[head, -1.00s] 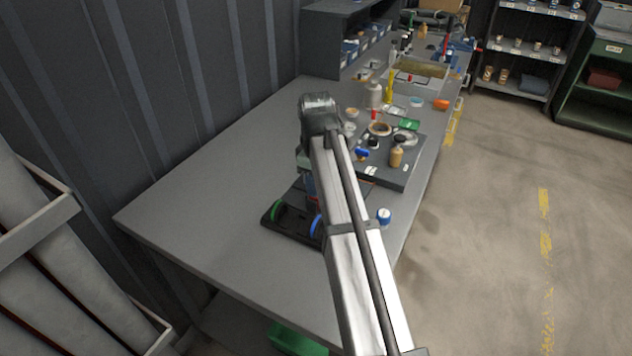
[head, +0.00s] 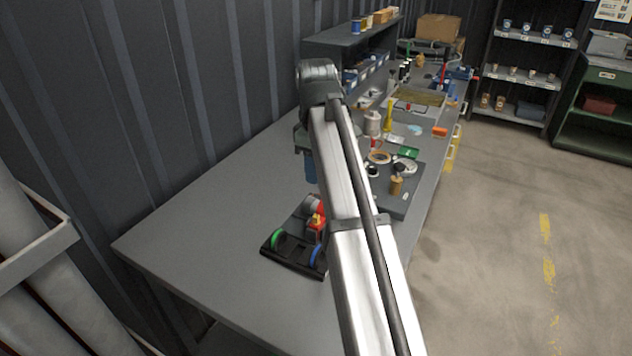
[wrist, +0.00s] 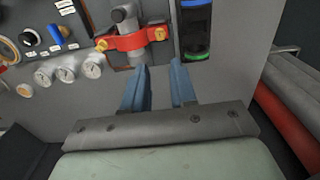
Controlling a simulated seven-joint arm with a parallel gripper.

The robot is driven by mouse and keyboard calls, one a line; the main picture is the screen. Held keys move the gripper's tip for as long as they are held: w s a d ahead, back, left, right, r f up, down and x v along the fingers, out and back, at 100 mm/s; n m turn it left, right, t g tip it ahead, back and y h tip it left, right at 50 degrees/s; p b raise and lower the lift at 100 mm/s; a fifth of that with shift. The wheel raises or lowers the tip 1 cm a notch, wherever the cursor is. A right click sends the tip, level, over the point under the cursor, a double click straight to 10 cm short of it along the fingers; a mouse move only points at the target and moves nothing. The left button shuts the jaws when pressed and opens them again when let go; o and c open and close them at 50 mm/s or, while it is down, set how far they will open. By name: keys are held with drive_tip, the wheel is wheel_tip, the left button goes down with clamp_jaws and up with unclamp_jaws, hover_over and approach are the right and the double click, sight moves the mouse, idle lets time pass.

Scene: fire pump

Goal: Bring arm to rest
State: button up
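My arm rises from the bottom of the head view and reaches over the workbench (head: 190,220). In the wrist view my gripper (wrist: 160,72) shows two blue fingers set apart, with only grey surface between them, so it is open and empty. In the head view the fingers are mostly hidden behind the arm. Beyond the fingers in the wrist view is the pump unit, with a red clamp (wrist: 130,42) around a grey pipe. In the head view its red and yellow part (head: 316,222) stands on a black base (head: 290,258) with a green ring and a blue ring.
A dark board (head: 400,205) with small parts lies right of the arm. Bottles, a green item (head: 408,152) and a bin crowd the bench's far end. The bench's left part is clear. A ribbed wall (head: 150,90) runs along the left, and large pipes stand at lower left.

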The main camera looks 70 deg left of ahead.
drive_tip(key=shift+r, duration=0.5)
